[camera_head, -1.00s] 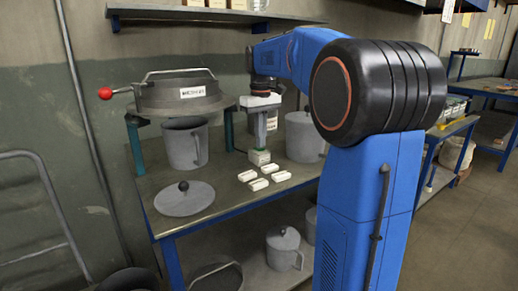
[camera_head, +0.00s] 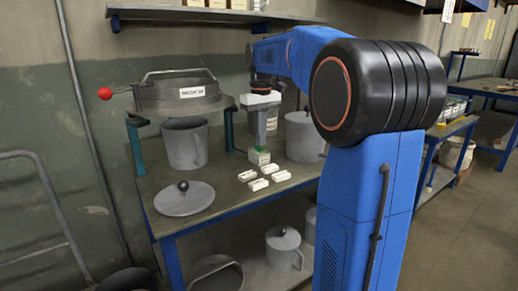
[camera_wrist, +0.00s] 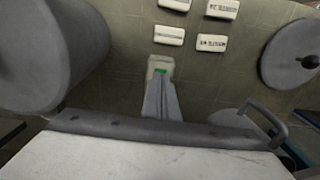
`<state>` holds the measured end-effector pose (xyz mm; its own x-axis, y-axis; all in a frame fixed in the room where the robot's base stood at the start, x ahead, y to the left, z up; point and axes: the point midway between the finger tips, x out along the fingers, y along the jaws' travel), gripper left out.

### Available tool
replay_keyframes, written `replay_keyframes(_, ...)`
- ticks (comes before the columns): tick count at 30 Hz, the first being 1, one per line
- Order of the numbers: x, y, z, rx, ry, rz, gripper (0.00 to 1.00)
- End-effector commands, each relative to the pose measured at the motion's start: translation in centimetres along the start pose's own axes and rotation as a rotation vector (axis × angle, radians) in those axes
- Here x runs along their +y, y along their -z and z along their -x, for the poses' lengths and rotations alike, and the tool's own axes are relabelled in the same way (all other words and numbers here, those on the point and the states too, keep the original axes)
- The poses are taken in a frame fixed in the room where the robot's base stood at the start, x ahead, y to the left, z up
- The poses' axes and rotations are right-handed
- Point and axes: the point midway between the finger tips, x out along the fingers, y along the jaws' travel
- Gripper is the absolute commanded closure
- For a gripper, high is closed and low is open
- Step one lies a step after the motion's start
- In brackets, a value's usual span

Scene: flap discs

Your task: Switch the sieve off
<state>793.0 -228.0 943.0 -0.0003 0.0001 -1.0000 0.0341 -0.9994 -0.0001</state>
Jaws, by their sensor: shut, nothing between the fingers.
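The sieve (camera_head: 180,95) is a round grey pan with an arched handle and a white label, raised on teal legs at the left of the bench. A lever with a red ball (camera_head: 105,93) sticks out from its left side. My gripper (camera_head: 260,146) points down at the right of the sieve, shut and empty.
A grey jug (camera_head: 185,146) stands under the sieve, a grey pot (camera_head: 302,138) right of my gripper. A knobbed lid (camera_head: 184,199) lies at the bench's front left. A shelf (camera_head: 215,14) hangs above.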

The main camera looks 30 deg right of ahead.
Motion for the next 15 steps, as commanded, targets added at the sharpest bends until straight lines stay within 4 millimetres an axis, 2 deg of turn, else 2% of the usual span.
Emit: replay_keyframes(15, 0.0, 0.0, 3.3, 0.001, 0.000, 0.000, 1.00)
